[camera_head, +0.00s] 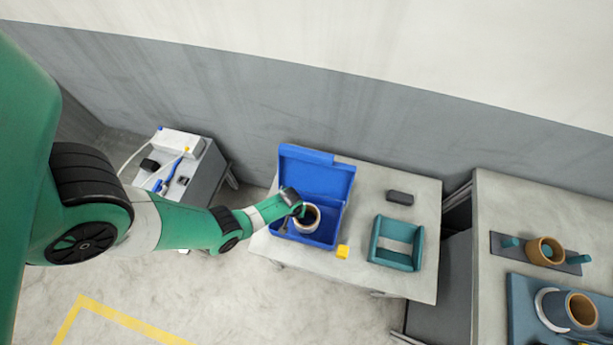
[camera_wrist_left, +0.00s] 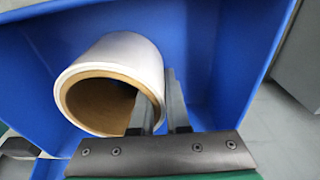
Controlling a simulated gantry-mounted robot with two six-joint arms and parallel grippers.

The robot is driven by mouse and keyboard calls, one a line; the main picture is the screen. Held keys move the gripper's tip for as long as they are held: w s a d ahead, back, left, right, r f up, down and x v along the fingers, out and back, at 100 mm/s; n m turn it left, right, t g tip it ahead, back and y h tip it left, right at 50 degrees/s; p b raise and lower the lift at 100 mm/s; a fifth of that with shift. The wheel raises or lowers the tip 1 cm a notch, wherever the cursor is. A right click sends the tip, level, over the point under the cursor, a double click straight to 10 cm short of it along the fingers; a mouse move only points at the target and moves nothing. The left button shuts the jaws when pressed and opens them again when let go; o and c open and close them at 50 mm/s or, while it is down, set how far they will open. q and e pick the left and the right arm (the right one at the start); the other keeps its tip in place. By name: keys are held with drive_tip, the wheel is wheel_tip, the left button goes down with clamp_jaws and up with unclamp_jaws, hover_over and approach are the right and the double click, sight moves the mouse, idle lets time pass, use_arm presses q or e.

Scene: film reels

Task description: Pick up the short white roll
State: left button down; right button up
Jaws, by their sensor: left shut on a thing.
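The short white roll (camera_head: 312,218) with a brown core stands in the open blue box (camera_head: 318,175). In the left wrist view the white roll (camera_wrist_left: 115,60) is close in front of the blue wall. My left gripper (camera_head: 296,210) reaches in over the left side of the box. In the left wrist view its fingers (camera_wrist_left: 161,95) straddle the roll's wall, one finger inside the core and one outside. It is shut on that wall. I cannot tell whether the roll touches the box floor. My right gripper is not in view.
A table at right holds a brown roll (camera_head: 546,250) and a larger roll (camera_head: 572,309). A small cart (camera_head: 205,172) stands at left.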

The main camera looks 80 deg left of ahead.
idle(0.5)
use_arm(q)
wheel_tip(320, 180, up, 10)
drive_tip(key=p, duration=1)
drive_tip(key=shift+r, duration=0.15)
